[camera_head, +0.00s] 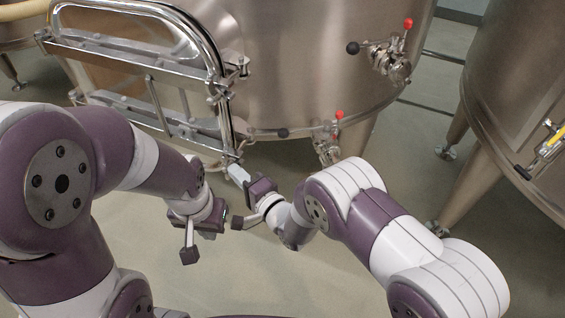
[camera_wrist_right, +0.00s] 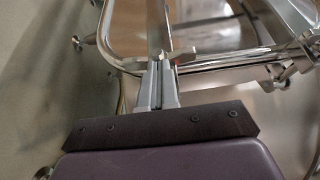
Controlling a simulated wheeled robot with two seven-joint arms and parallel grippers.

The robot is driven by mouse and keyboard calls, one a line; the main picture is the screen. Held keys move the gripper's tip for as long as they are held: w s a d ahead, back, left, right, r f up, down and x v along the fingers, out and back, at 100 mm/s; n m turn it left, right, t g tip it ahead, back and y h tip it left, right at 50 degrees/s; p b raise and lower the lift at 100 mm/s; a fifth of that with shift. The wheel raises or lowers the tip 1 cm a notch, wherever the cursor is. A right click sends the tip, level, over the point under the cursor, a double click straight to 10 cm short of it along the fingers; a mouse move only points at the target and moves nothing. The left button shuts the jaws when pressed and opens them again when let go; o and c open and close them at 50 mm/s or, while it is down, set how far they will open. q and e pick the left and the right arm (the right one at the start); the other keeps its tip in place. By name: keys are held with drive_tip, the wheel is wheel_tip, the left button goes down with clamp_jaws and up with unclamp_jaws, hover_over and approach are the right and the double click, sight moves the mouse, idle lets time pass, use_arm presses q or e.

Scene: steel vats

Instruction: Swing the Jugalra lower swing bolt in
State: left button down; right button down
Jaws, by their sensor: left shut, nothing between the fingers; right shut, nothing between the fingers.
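The steel vat (camera_head: 290,60) stands at the back, with a rectangular manway door (camera_head: 130,25) in a bright frame at its left. At the door's lower right corner, slim steel fittings (camera_head: 226,135) show; I cannot tell which is the lower swing bolt. My right gripper (camera_head: 237,173) is shut and empty, its tips just below these fittings; contact is unclear. In the right wrist view, its closed fingers (camera_wrist_right: 157,82) point at a steel bar (camera_wrist_right: 157,25) near the frame's corner.
A valve with red and black knobs (camera_head: 390,60) sits on the vat's right side. A lower valve (camera_head: 328,140) with a red knob is close to my right arm. Another vat (camera_head: 520,90) stands at the right. Bare floor (camera_head: 150,245) lies below.

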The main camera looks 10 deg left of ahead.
drive_tip(key=shift+a+r, duration=0.2)
drive_tip(key=shift+a, duration=0.1)
drive_tip(key=p+v, duration=0.3)
drive_tip(key=v, duration=0.7)
drive_tip(key=shift+f+p, duration=0.25)
drive_tip(key=shift+p, duration=0.15)
drive_tip(key=shift+w+d, duration=0.15)
